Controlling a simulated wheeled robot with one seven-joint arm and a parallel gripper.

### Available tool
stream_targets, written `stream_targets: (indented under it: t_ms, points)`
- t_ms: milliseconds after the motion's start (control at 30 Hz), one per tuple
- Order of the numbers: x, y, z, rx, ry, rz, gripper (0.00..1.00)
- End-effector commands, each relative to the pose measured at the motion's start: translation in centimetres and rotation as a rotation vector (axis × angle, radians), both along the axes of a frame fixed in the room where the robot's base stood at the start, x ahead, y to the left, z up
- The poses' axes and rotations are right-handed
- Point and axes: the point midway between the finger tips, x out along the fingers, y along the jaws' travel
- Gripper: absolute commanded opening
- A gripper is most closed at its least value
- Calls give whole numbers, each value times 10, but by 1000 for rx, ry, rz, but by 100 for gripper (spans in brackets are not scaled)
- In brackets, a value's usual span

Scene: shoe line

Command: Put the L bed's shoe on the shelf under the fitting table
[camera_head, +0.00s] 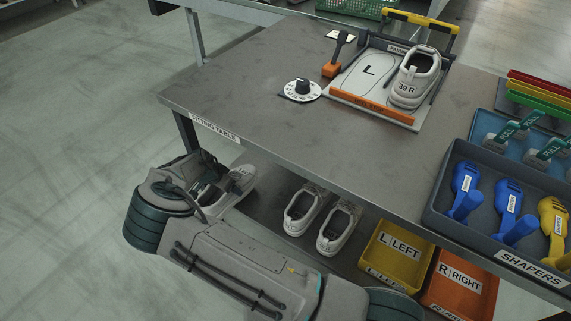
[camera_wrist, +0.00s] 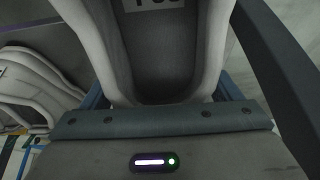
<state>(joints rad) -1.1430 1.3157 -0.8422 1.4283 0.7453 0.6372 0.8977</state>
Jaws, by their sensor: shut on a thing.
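My gripper (camera_head: 212,194) is shut on a white-grey shoe (camera_head: 240,180) at the left end of the space under the fitting table (camera_head: 270,92). In the wrist view this shoe (camera_wrist: 210,60) fills the middle, its opening toward the camera. My arm hides part of it in the head view, and I cannot tell whether its sole touches the shelf (camera_head: 268,212). The L bed (camera_head: 368,85) on the table is bare, showing a foot outline. A shoe marked 39 R (camera_head: 410,88) stands on the bed beside it.
Two light shoes (camera_head: 303,212) (camera_head: 338,232) stand on the shelf to the right. Beyond them are a yellow LEFT bin (camera_head: 395,252) and an orange RIGHT bin (camera_head: 460,285). The table edge overhangs the shelf. Another shoe (camera_wrist: 30,85) shows at left in the wrist view.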

Motion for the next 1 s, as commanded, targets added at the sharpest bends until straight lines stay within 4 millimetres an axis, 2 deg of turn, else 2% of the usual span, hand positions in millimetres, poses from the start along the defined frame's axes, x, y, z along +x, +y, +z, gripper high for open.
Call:
stream_targets:
  t_ms: [200, 600, 833, 1000]
  points:
    - [44, -38, -3, -1, -4, -12, 51]
    - [122, -98, -2, -2, -4, -5, 51]
    - [138, -109, -1, -1, -3, -2, 51]
    - [138, -110, -22, -3, -1, -3, 51]
